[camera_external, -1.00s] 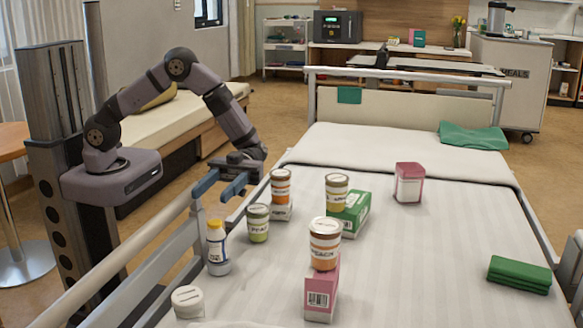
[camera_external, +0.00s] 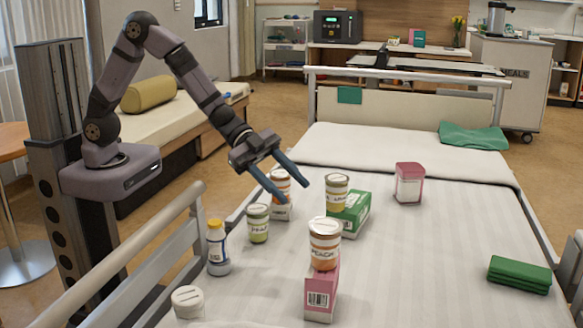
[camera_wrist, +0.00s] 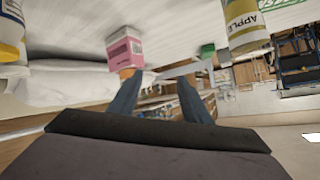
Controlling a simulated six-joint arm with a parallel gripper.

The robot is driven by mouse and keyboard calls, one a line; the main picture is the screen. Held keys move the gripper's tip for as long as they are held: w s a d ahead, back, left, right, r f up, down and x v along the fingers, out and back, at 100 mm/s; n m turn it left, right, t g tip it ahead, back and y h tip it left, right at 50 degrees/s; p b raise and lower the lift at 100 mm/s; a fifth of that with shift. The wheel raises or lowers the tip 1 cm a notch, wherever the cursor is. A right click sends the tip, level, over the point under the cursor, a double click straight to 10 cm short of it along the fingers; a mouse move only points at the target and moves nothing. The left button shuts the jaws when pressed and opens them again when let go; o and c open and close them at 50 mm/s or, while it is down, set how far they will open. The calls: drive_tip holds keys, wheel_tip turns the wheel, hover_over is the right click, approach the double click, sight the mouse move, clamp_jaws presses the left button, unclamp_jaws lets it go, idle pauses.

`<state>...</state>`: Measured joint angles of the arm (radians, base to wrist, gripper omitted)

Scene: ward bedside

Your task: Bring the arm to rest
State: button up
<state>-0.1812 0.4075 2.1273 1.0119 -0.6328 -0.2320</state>
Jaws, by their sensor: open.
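My gripper (camera_external: 296,191) is open, with its two blue fingers apart and pointing down to the right over the left side of the bed. Nothing shows between the fingers. In the external view the fingers overlap an orange-labelled jar (camera_external: 281,197) that stands on a small box, partly hiding it; I cannot tell whether they touch. In the wrist view both fingers show, again with a gap between them (camera_wrist: 158,82). My arm is raised and bent at the elbow, beside the bed.
Near the gripper stand a green-labelled jar (camera_external: 258,223), a yellow-labelled jar (camera_external: 336,194) on a green box (camera_external: 352,215), and a peach jar (camera_external: 324,244) on a pink box (camera_external: 321,292). A yellow-capped bottle (camera_external: 217,248) stands near the bed rail (camera_external: 150,245). The bed's right middle is clear.

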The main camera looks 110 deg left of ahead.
drive_tip(key=s+a+f+n+g+y, duration=0.2)
drive_tip(key=s+a+n+y, duration=0.15)
drive_tip(key=s, duration=0.25)
drive_tip(key=s+a+f+n+g+y, duration=0.2)
drive_tip(key=s+a+y, duration=0.1)
drive_tip(key=s+a, duration=0.25)
drive_tip(key=s+d+f+n+g+h+b, duration=0.1)
drive_tip(key=s+d+f+n+g, duration=0.2)
drive_tip(key=s, duration=0.8)
drive_tip(key=s+d+f+n+g+b, duration=0.1)
drive_tip(key=s+d+f+g+b, duration=0.2)
drive_tip(key=s, duration=0.7)
wheel_tip(320, 180, up, 35)
drive_tip(key=g+p, duration=0.1)
drive_tip(key=p, duration=3.4)
drive_tip(key=shift+f, duration=0.2)
drive_tip(key=shift+d+m, duration=0.1)
drive_tip(key=shift+m, duration=0.15)
